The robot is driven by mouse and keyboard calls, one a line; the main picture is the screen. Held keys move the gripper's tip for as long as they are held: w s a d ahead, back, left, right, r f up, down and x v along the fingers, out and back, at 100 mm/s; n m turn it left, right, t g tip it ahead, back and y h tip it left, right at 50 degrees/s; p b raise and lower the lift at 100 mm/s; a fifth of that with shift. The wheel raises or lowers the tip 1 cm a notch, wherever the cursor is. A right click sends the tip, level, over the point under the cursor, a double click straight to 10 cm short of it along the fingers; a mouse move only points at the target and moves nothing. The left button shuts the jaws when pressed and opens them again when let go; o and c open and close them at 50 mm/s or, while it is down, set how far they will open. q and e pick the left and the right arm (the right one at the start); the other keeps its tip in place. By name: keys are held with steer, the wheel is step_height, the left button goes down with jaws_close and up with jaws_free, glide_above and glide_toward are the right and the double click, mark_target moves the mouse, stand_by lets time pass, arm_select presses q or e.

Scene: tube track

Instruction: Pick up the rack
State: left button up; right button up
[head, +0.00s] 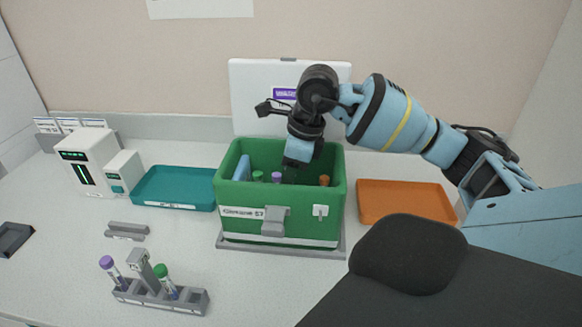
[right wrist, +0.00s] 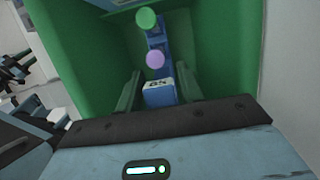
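A blue rack (right wrist: 160,93) stands inside the green box (head: 238,200), with its labelled block showing in the right wrist view. A green-capped tube (right wrist: 146,18) and a purple-capped tube (right wrist: 155,59) stand in line with it. In the head view the box also shows green, purple and orange caps (head: 324,180); the rack body is hidden by the front wall. My right gripper (head: 296,166) reaches down into the box from above. Its fingers (right wrist: 158,88) are open, one on each side of the rack's block, with gaps visible.
A grey rack (head: 192,302) with purple-capped and green-capped tubes stands front left. A teal tray (head: 175,188) lies left of the box, an orange tray (head: 405,202) right. A white lid (head: 250,95) stands behind. A blue item (head: 242,168) is at the box's left.

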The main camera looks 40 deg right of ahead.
jaws_close()
steer(key=shift+r, duration=0.2)
